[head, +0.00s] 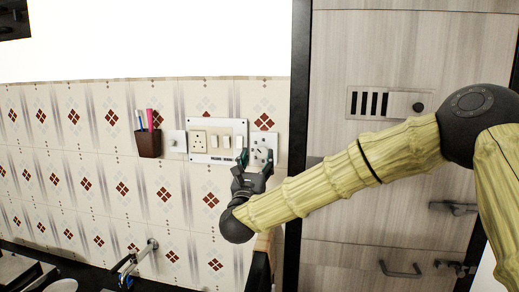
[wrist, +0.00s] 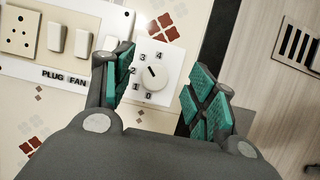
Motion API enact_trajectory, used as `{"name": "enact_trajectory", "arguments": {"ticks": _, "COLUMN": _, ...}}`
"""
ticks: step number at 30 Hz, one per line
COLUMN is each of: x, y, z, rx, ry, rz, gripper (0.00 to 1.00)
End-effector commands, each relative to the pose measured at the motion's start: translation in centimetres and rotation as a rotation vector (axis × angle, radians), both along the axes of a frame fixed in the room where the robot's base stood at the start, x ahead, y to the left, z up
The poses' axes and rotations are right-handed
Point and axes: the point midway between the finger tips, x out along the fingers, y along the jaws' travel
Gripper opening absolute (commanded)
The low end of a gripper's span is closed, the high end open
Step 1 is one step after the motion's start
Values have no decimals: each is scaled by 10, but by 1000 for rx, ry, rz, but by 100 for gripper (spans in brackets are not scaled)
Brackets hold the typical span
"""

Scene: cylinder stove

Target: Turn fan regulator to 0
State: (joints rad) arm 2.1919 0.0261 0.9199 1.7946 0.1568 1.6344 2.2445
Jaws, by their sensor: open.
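The fan regulator is a white plate with a round white knob (wrist: 154,76) and black digits 0 to 4 around its left side. In the wrist view a dark pointer line on the knob slants up and left, roughly between 2 and 3. In the head view the regulator (head: 263,146) is at the right end of the switch row, partly hidden by my gripper. My gripper (wrist: 160,92) is open, with one teal-padded finger on each side of the knob. Neither finger visibly touches the knob, and the depth gap cannot be told.
Left of the regulator is a switch panel (head: 217,157) with a socket and several switches, labelled PLUG and FAN. A tall wood-grain cabinet (head: 395,60) with a dark edge stands close on the right.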

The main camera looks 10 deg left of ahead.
Motion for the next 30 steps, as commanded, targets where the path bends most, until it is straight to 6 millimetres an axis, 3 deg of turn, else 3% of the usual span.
{"name": "enact_trajectory", "arguments": {"ticks": 1, "x": 11, "y": 0, "z": -1, "rx": -2, "ry": 8, "rz": -2, "gripper": 57}}
{"name": "enact_trajectory", "arguments": {"ticks": 6, "x": 26, "y": 0, "z": 2, "rx": -1, "ry": 8, "rz": -2, "gripper": 57}}
{"name": "enact_trajectory", "arguments": {"ticks": 19, "x": 30, "y": 0, "z": 4, "rx": 0, "ry": 6, "rz": -2, "gripper": 57}}
{"name": "enact_trajectory", "arguments": {"ticks": 26, "x": 31, "y": -1, "z": 3, "rx": 0, "ry": 8, "rz": -2, "gripper": 15}}
{"name": "enact_trajectory", "arguments": {"ticks": 30, "x": 31, "y": -1, "z": 4, "rx": 0, "ry": 7, "rz": -2, "gripper": 13}}
